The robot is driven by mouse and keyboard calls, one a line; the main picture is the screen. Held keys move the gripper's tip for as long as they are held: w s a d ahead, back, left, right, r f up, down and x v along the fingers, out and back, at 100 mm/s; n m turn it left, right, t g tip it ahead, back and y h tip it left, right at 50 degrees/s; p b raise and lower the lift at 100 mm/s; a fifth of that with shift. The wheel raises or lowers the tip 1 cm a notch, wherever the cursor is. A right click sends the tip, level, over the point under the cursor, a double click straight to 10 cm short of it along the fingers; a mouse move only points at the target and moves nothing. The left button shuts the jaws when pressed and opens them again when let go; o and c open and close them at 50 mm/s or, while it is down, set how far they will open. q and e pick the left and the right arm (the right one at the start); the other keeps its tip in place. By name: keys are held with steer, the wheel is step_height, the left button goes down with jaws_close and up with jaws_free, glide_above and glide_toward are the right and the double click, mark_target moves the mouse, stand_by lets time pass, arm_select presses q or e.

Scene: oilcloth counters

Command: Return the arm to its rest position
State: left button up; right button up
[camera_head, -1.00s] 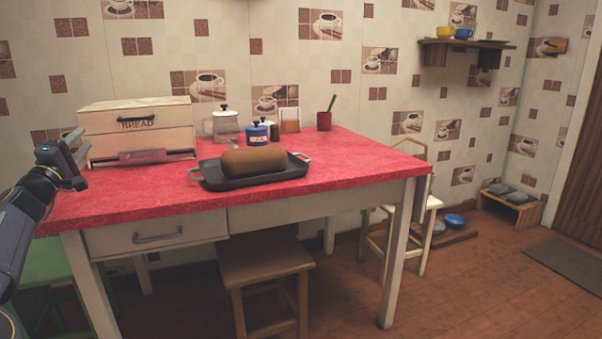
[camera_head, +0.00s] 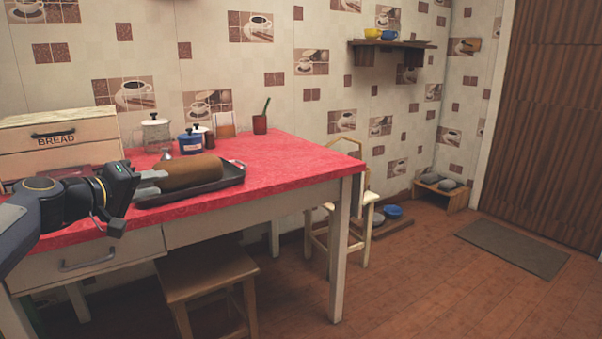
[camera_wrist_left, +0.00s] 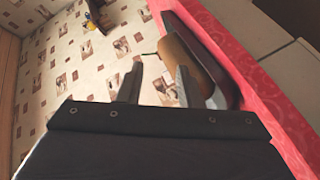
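My left arm comes in from the left in the head view, and its gripper (camera_head: 153,182) is in front of the near-left end of a brown loaf (camera_head: 195,172). The loaf lies in a black tray (camera_head: 232,178) on the red tabletop. The loaf (camera_wrist_left: 172,58) and tray (camera_wrist_left: 205,40) show just right of the fingers. The gripper hides part of the tray. My right gripper is in no view.
The red table (camera_head: 290,155) also holds a bread box (camera_head: 60,142), a glass jar (camera_head: 155,135), a blue canister (camera_head: 190,143) and a red-brown cup (camera_head: 260,124). A wooden stool (camera_head: 205,272) stands below its front edge.

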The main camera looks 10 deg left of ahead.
arm_select(q)
steer(key=s+d+f+m+g+p, duration=0.1)
steer(key=s+d+f+m+g, duration=0.2)
steer(key=s+d, duration=0.4)
steer(key=s+d+f+m+g, duration=0.1)
steer(key=s+d+f+g, duration=0.1)
steer(key=s+d+f, duration=0.35)
steer(key=s+d+f+m+g+p, duration=0.1)
steer(key=s+d+f+g, duration=0.15)
steer(key=s+f, duration=0.6)
steer(key=s+d+f+m+g, duration=0.1)
steer(key=s+d+f+g, duration=0.15)
steer(key=s+f, duration=0.6)
steer(key=s+r+y+p, duration=0.1)
steer(key=s+r+p, duration=0.2)
steer(key=r+p, duration=3.5)
step_height(320, 180, up, 2)
steer(key=shift+d+t, duration=0.25)
steer(key=shift+t, duration=0.15)
